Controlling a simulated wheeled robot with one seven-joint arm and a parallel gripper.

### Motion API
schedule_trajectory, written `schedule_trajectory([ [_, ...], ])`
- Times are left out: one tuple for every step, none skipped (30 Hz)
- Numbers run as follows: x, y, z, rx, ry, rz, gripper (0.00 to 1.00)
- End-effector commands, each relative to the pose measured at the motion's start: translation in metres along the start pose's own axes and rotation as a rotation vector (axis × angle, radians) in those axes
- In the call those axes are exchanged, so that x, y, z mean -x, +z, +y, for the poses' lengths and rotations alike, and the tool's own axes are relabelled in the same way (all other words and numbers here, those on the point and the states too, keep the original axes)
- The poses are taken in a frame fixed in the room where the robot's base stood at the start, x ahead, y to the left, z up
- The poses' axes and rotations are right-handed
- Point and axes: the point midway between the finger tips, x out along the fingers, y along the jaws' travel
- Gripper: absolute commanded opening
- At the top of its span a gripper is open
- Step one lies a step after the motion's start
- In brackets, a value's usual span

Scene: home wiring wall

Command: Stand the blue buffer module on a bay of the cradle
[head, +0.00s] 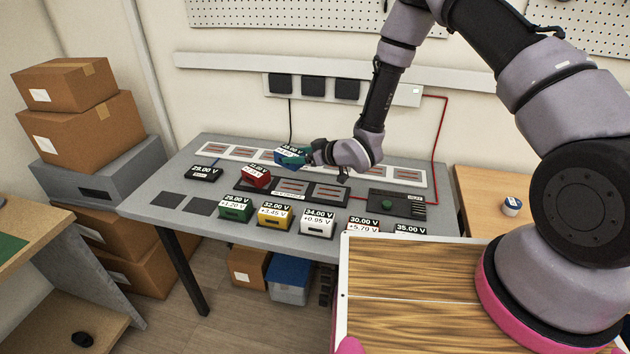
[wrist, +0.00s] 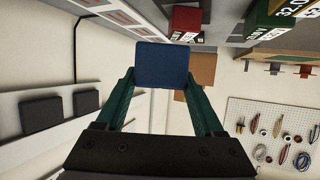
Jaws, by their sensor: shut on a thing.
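The blue buffer module (head: 289,159) is held in my gripper (head: 304,158), in the air above the grey table. In the wrist view the blue module (wrist: 162,66) sits between the two green fingers (wrist: 161,80), which are shut on its sides. The dark cradle (head: 289,194) lies on the table below and in front of the held module. A red module (head: 256,176) stands on its left bay. The middle and right bays (head: 329,192) look empty. The held module is apart from the cradle.
A row of labelled modules stands along the front edge: green (head: 236,208), yellow (head: 273,217), white (head: 318,222) and others. A black module (head: 203,173) lies at the left. A pale strip of slots (head: 243,152) runs behind.

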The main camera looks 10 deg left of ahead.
Motion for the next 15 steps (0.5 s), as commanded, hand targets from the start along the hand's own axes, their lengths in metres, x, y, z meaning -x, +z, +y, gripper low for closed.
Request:
schedule_trajectory([
  [-0.004,0.011,-0.002,-0.001,-0.003,-0.003,0.03],
  [-0.006,0.017,-0.002,-0.001,-0.003,-0.004,0.03],
  [-0.009,0.023,-0.001,-0.001,-0.002,-0.003,0.03],
  [-0.011,0.028,-0.001,-0.001,-0.002,-0.003,0.03],
  [-0.013,0.032,-0.001,-0.001,-0.001,-0.002,0.03],
  [-0.015,0.036,0.000,0.000,0.000,-0.002,0.03],
  [-0.016,0.039,0.000,0.000,0.000,-0.002,0.03],
  [-0.017,0.042,0.000,0.000,0.000,-0.002,0.03],
  [-0.018,0.043,0.000,0.000,0.000,-0.001,0.03],
  [-0.019,0.045,0.000,0.000,0.001,-0.001,0.03],
  [-0.020,0.047,0.000,0.000,0.001,-0.001,0.03],
  [-0.021,0.051,0.000,0.000,0.001,-0.001,0.03],
  [-0.023,0.055,0.000,0.000,0.000,-0.002,0.03],
  [-0.024,0.059,0.000,-0.001,0.000,-0.003,0.03],
  [-0.026,0.065,0.000,-0.001,0.000,-0.003,0.03],
])
